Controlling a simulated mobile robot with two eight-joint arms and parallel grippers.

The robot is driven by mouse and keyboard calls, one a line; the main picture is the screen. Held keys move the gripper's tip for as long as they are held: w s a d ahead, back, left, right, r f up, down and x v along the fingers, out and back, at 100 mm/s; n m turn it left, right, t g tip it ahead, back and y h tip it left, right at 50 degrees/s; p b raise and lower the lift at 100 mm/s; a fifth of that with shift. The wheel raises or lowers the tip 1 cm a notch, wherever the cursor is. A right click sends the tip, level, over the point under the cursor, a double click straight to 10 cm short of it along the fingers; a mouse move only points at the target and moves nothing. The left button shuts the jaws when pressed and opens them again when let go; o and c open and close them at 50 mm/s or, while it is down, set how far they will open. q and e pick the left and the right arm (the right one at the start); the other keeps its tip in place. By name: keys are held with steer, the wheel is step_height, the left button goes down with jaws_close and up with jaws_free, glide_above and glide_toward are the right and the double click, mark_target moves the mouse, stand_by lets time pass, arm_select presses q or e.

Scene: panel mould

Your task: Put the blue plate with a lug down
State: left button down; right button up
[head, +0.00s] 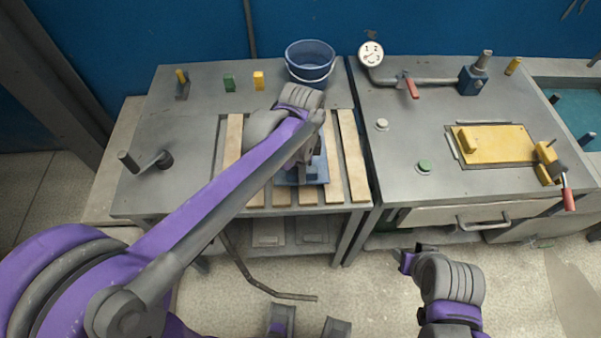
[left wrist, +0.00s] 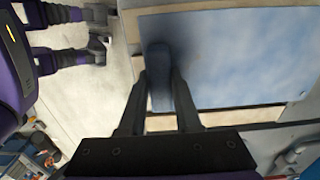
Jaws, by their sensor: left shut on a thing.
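The blue plate with a lug (head: 315,172) is over the wooden slats of the left table, partly hidden by my left arm. My left gripper (head: 308,168) is above it. In the left wrist view the blue plate (left wrist: 240,60) lies flat across the top right, and its dark upright lug (left wrist: 160,75) stands between my left fingers (left wrist: 161,92), which are shut on it. Wood shows along the plate's near edge; I cannot tell whether the plate touches it. My right gripper (head: 412,260) is low in front of the tables, away from the plate; its jaws are unclear.
Bare wooden slats (head: 352,155) flank the plate. A blue bucket (head: 310,62) and small green (head: 229,82) and yellow (head: 258,80) blocks stand behind. On the right table are a yellow plate (head: 500,144), a gauge (head: 371,54) and a red-handled valve (head: 411,86). A crank (head: 150,162) stands at left.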

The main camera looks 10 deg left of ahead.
arm_select(q)
steer(key=shift+w+f, duration=0.15)
steer(key=shift+f, duration=1.95)
steer(key=c, duration=0.6)
jaws_free()
steer(key=shift+f, duration=0.1)
steer(key=shift+r, duration=0.2)
step_height(320, 180, up, 12)
steer(key=shift+f+p, duration=0.1)
steer(key=shift+p, duration=0.3)
steer(key=s+a+f+n+t, duration=0.2)
steer(key=s+a+f+n, duration=0.2)
steer(key=s+n, duration=0.3)
steer(key=s+a+f+n+t, duration=0.3)
steer(key=s+a+f+n, duration=0.1)
steer(key=s+n, duration=0.3)
steer(key=shift+s+f+n, duration=0.4)
steer(key=shift+a, duration=0.1)
